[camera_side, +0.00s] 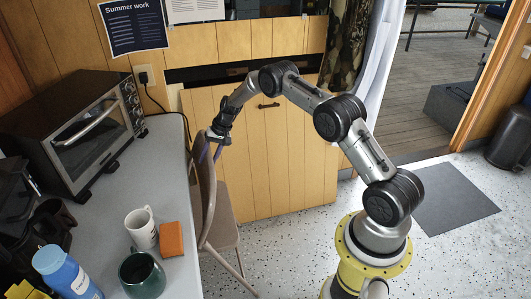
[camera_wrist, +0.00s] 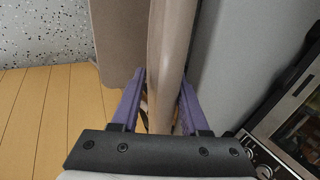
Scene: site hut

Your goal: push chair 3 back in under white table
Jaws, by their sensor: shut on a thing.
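A tan chair (camera_side: 223,205), the only chair I see, stands at the right edge of the white table (camera_side: 160,180). Its backrest is up against or very near that edge; the side view does not show a clear gap. My gripper (camera_side: 212,150) is shut on the top of the backrest. In the wrist view, the purple fingers of my gripper (camera_wrist: 160,98) lie on either side of the chair's backrest rim (camera_wrist: 171,55). The seat (camera_wrist: 117,40) is on the left and the pale table surface (camera_wrist: 235,50) on the right. The chair's lower legs are partly out of frame.
A toaster oven (camera_side: 85,130), a white mug (camera_side: 141,228), an orange sponge (camera_side: 171,239), a dark green mug (camera_side: 141,275) and a blue bottle (camera_side: 65,275) stand on the table. Wooden cabinets (camera_side: 260,160) close off the back. Speckled floor (camera_side: 290,240) right of the chair is clear.

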